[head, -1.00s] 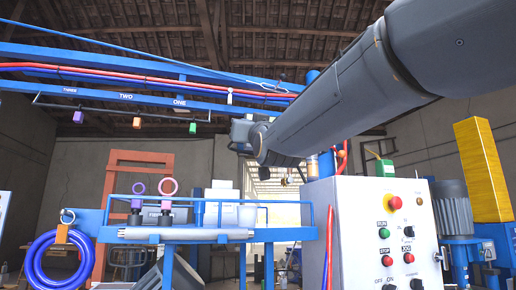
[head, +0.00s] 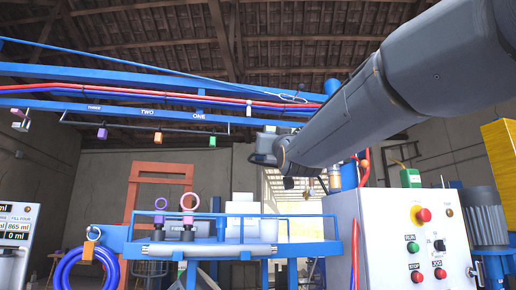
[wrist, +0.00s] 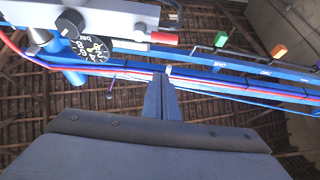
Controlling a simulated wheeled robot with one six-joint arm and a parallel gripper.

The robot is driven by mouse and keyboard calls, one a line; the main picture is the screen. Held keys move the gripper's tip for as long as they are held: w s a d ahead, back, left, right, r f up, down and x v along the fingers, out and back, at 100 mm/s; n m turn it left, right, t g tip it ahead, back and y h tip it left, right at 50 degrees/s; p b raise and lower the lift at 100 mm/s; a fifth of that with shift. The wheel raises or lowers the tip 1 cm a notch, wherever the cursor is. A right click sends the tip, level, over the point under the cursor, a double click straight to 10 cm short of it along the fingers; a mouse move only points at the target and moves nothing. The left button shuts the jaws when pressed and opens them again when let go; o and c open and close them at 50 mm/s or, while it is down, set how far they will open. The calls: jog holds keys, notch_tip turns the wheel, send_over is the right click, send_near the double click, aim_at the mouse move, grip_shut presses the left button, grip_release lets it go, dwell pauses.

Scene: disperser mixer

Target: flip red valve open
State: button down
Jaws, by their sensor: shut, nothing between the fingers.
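A short red cylinder (wrist: 164,38), which may be the red valve's handle, shows at the top of the wrist view. It sits at the right end of a grey metal part beside a black-faced gauge (wrist: 90,48). I cannot tell whether the valve is open or closed. My gripper (wrist: 162,82) points up in the wrist view, its dark fingers together and empty. In that picture its tips lie below the red part, apart from it. In the head view, my arm reaches in from the upper right, and its far end is small and partly hidden.
Blue beams with red and blue hoses (head: 150,93) cross overhead, with coloured tags hanging below. A control panel (head: 400,235) with a red stop button stands at right. A blue railed platform (head: 300,247) holds two ring-topped parts. A coiled blue hose (head: 90,268) hangs at left.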

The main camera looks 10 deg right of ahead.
jog(key=shift+w+f+p, duration=0.2)
jog(key=shift+w+p, duration=0.4)
jog(key=shift+w, duration=0.35)
jog(key=shift+w+f+p, duration=0.15)
jog(key=shift+w+p, duration=0.45)
jog(key=shift+w, duration=0.4)
jog(key=shift+w+f+p, duration=0.2)
jog(key=shift+w+p, duration=0.4)
jog(key=shift+w, duration=0.35)
jog(key=shift+d+f+n, duration=0.15)
jog(key=shift+d+n, duration=0.05)
jog(key=shift+n, duration=0.2)
